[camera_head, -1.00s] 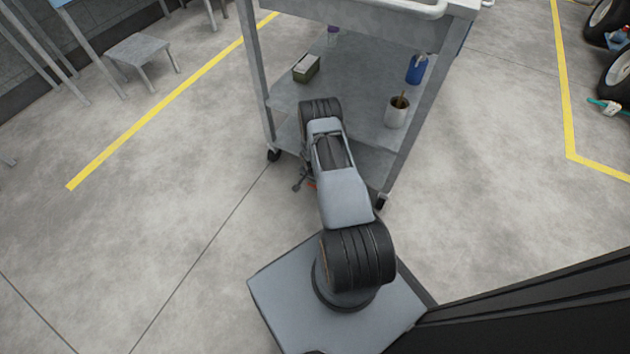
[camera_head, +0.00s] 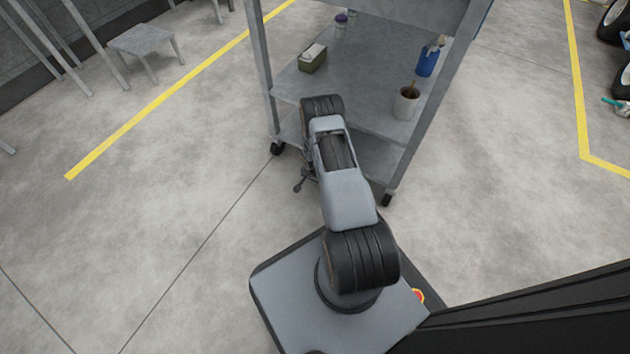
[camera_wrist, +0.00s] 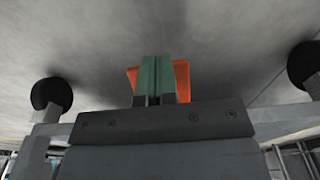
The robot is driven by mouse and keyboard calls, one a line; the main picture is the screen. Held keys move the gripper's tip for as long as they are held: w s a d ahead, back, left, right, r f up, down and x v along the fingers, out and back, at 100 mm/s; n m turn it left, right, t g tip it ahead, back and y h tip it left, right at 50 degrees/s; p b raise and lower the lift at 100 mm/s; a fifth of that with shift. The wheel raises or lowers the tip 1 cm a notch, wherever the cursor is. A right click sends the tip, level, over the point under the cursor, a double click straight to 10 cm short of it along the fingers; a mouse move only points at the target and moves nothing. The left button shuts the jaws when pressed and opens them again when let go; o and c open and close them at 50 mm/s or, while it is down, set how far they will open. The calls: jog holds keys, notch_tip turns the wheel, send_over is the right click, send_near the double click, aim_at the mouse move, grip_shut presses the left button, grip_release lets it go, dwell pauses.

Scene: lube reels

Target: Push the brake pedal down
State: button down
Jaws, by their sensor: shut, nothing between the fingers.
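An orange part (camera_wrist: 183,80), which looks like the brake pedal, shows in the wrist view on both sides of my green fingertips. My gripper (camera_wrist: 158,76) is shut and empty, its two fingers side by side in front of the orange part. The fingers hide the middle of it. I cannot tell whether they touch it. In the head view my arm reaches down to the lower front of the grey cart (camera_head: 285,88) and hides the orange part and my fingertips.
Cart casters show left (camera_wrist: 52,95) and right (camera_wrist: 304,64) in the wrist view. A grey stool (camera_head: 141,40) stands at left.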

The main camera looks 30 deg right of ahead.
dwell(0.4)
jog(key=s+a+r+p, duration=0.2)
jog(key=s+a+r, duration=0.2)
jog(key=a+r, duration=0.4)
jog(key=shift+s+r, duration=0.2)
jog(key=shift+r, duration=0.8)
notch_tip(320, 180, up, 40)
jog(key=w+a+n+t+h+p, duration=0.15)
jog(key=n+p, duration=0.25)
jog(key=p, duration=1.3)
jog(key=s+a+r+n+y+p, duration=0.1)
jog(key=s+a+r+n+p, duration=0.2)
jog(key=r, duration=1)
jog(key=s+a+r+n+t+p, duration=0.1)
jog(key=s+a+r+n+p, duration=0.1)
jog(key=s+r+p, duration=0.4)
jog(key=s+a+r+n+y+p, duration=0.1)
jog(key=s+a+r+n+p, duration=0.2)
jog(key=r+p, duration=0.9)
notch_tip(320, 180, up, 8)
jog(key=s, duration=0.2)
jog(key=shift+s+a+n+y, duration=0.3)
jog(key=shift+a+y, duration=0.05)
